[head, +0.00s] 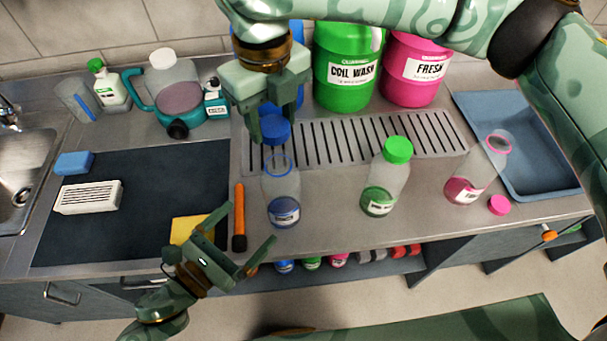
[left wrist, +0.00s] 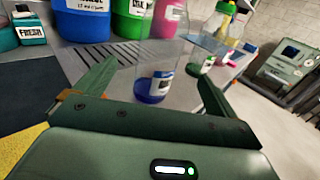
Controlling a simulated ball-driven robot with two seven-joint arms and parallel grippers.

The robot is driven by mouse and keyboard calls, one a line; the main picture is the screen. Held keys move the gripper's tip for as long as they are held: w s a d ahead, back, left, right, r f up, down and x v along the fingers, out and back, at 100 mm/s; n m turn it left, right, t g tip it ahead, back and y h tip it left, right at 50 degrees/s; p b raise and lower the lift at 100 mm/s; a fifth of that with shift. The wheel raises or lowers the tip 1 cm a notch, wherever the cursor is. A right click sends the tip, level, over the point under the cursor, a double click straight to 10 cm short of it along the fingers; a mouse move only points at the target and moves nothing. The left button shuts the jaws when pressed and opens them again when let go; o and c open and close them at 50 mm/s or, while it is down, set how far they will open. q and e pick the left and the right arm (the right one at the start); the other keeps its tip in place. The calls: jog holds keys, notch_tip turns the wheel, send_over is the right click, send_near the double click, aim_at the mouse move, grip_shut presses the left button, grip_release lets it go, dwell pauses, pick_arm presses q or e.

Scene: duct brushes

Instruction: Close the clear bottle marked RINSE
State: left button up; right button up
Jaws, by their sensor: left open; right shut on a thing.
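Three clear bottles stand along the counter's front. The left one, with a blue neck ring and blue liquid (head: 284,190), is uncapped and upright; its label is too small to read. It also shows ahead, between the fingers, in the left wrist view (left wrist: 155,82). A blue cap (head: 275,131) is held just above its mouth by my right gripper (head: 272,115), shut on it. My left gripper (head: 247,228) is open and empty, low at the counter's front edge, left of and nearer than this bottle. Whether the cap touches the neck is unclear.
A green-capped bottle (head: 378,190) and an open pink bottle (head: 470,180) stand to the right, with a loose pink cap (head: 499,205). An orange-handled tool (head: 239,215) lies beside the blue bottle. Large COIL WASH (head: 345,88) and FRESH (head: 420,85) jugs stand behind the drain grate (head: 340,142).

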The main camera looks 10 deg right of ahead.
aim_at(284, 187)
jog(key=shift+w+d+r, duration=0.1)
jog(key=shift+w+d, duration=0.05)
jog(key=shift+d, duration=0.15)
jog(key=shift+s+r, duration=0.1)
jog(key=shift+s, duration=0.1)
jog(key=shift+a, duration=0.45)
jog(key=shift+w, duration=0.1)
pick_arm(q)
jog(key=x, duration=1.2)
jog(key=shift+d, duration=0.1)
pick_arm(e)
jog(key=shift+d, duration=0.2)
